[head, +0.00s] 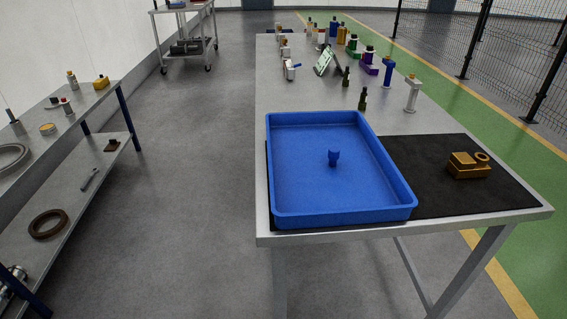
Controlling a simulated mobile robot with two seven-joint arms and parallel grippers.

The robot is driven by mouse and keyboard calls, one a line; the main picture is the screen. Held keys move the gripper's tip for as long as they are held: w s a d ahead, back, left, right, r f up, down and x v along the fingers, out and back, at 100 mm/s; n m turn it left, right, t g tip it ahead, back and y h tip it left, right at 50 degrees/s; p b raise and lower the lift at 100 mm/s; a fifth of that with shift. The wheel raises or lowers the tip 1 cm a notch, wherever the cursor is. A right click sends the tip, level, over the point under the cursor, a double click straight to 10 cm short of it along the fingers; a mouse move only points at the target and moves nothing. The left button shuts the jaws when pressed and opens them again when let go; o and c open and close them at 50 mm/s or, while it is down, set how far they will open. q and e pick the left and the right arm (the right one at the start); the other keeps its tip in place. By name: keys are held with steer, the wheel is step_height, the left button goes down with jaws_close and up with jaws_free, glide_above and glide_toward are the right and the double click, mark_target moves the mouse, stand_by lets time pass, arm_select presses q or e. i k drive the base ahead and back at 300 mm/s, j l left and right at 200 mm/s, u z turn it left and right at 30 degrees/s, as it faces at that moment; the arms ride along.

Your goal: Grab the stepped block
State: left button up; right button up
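A gold-orange block with a stepped shape (466,171) sits on the black mat (430,202) at the right of the near table. It has a wide base, a raised part at its left and a ring-like round part at its upper right. Whether the ring is part of the block or rests on it, I cannot tell. Neither of my grippers shows in the head view.
Bottles, posts and coloured parts line the table (300,97) behind. A shelf (84,112) stands at left; the floor aisle (190,170) between is clear.

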mark_target(461, 165)
steer(key=z, duration=1.3)
steer(key=i+l, duration=0.3)
steer(key=l, duration=0.15)
steer(key=i+l, duration=0.3)
steer(key=l, duration=0.2)
steer(key=i+l+u, duration=0.15)
steer(key=l+u, duration=0.15)
steer(key=i+l+u, duration=0.15)
steer(key=l+u, duration=0.2)
steer(key=u, duration=1.15)
